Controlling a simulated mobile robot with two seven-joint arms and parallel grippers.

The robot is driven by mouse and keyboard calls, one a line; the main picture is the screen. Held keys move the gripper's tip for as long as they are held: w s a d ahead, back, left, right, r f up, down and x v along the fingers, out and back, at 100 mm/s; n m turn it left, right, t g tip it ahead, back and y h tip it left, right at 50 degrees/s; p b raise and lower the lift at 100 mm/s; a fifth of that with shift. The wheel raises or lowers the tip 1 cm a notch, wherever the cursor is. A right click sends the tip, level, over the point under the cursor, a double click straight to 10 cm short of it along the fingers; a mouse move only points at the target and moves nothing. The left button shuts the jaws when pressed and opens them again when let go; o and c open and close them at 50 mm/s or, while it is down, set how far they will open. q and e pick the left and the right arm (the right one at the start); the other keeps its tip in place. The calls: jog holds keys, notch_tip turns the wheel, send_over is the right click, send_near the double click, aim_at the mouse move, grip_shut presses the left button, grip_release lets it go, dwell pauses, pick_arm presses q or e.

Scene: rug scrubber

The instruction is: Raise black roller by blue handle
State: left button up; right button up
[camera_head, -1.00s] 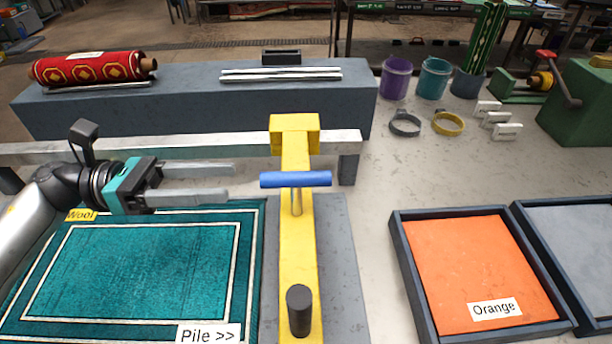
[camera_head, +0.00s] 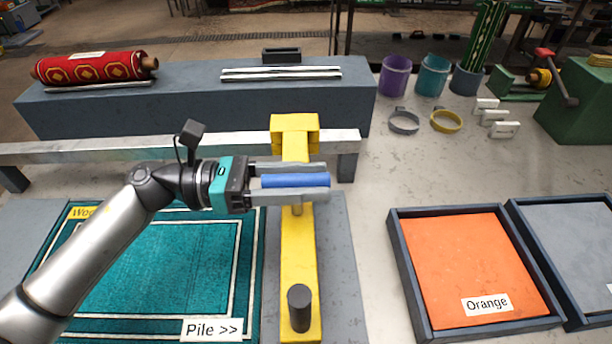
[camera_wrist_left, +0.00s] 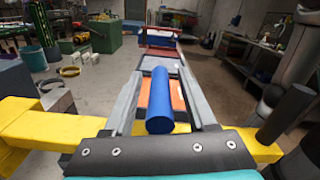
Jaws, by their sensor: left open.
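The blue handle (camera_head: 295,181) is a horizontal bar on a short post on the yellow arm (camera_head: 297,250). It also shows in the left wrist view (camera_wrist_left: 160,100). My left gripper (camera_head: 327,180) is open, with one finger on each side of the handle, the bar lying lengthwise between them. In the wrist view narrow gaps show beside the bar. A short black cylinder (camera_head: 299,308) stands upright at the near end of the yellow arm; I cannot tell if it is the roller. It shows at right in the wrist view (camera_wrist_left: 285,115). My right gripper is not in view.
A teal rug (camera_head: 170,270) lies left of the yellow arm, partly behind my left arm. A pale rail (camera_head: 90,150) crosses behind. An orange tray (camera_head: 425,315) stands at right. Cups, including a purple one (camera_head: 395,77), and clamp rings (camera_head: 446,121) stand at back right.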

pick_arm(q)
grip_shut()
dwell(1.3)
